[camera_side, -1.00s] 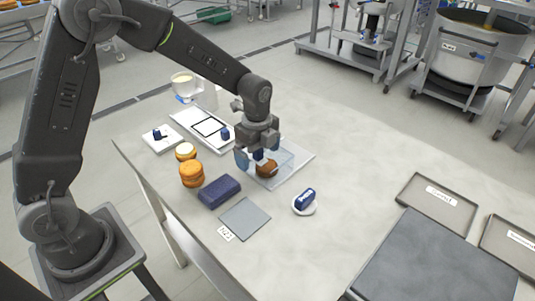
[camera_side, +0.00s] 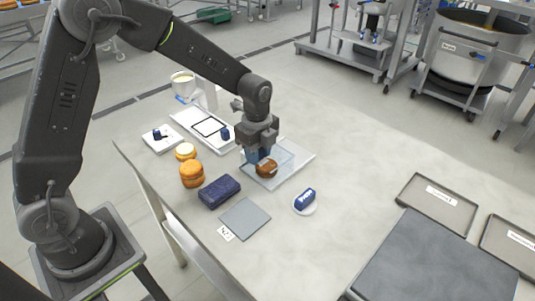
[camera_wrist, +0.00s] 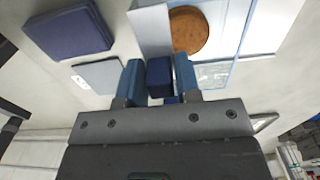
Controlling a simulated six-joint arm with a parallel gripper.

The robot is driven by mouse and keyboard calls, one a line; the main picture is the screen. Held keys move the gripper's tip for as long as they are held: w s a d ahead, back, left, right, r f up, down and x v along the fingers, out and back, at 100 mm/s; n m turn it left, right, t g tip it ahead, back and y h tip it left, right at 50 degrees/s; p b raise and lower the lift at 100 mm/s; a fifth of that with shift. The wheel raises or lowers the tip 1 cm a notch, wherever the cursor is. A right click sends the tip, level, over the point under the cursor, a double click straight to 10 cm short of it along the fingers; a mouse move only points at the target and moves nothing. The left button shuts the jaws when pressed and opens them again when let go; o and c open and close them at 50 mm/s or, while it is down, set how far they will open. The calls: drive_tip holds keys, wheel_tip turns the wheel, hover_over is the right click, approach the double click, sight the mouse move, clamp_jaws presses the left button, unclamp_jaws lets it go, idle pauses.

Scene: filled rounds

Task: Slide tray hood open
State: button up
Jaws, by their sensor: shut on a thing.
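The tray hood (camera_side: 284,156) is a clear, bluish box on a pale tray (camera_side: 302,154). A brown round (camera_side: 267,169) sits at the hood; it also shows in the wrist view (camera_wrist: 188,30). My gripper (camera_side: 258,157) is low at the hood's near left side. In the wrist view, my gripper's two blue fingers are shut on a dark blue block (camera_wrist: 159,76), which looks like the hood's handle. The side view mostly hides this block behind the fingers.
A dark blue pad (camera_side: 219,191) and a grey square mat (camera_side: 245,219) lie in front. Stacked orange rounds (camera_side: 191,174) stand left. A blue-capped item on a white disc (camera_side: 305,200) sits right.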

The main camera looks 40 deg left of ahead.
drive_tip(key=shift+w, duration=4.6)
drive_tip(key=o, duration=1.5)
wheel_tip(320, 180, up, 7)
drive_tip(key=shift+r, duration=0.1)
